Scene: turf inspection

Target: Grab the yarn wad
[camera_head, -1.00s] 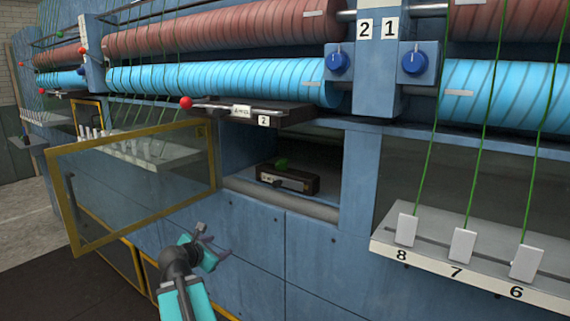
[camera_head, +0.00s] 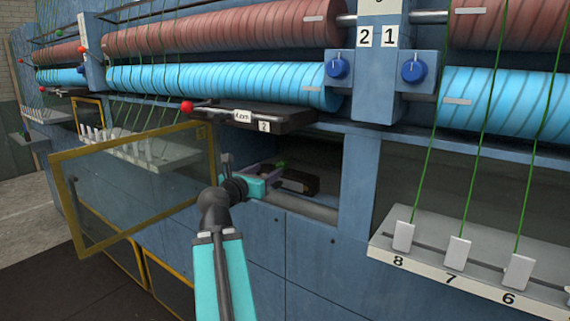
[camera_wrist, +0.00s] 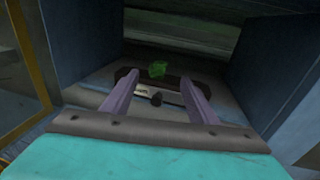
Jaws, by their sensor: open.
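The green yarn wad (camera_wrist: 157,69) sits on top of a dark block-like device in the recess, ahead of my gripper in the wrist view. In the head view only a bit of the wad (camera_head: 281,164) shows, beside my gripper (camera_head: 268,169). The dark device (camera_head: 300,183) is partly hidden behind my gripper. In the wrist view the two purple fingers of my gripper (camera_wrist: 158,92) are apart, with the wad seen beyond and between their tips. Nothing is between the fingers.
Blue walls (camera_wrist: 273,65) flank the recess. A yellow-framed clear door (camera_head: 135,190) stands open on the left. A dark ledge with a red-knobbed lever (camera_head: 187,107) overhangs the opening. Green threads run to white blocks (camera_head: 403,237) at right.

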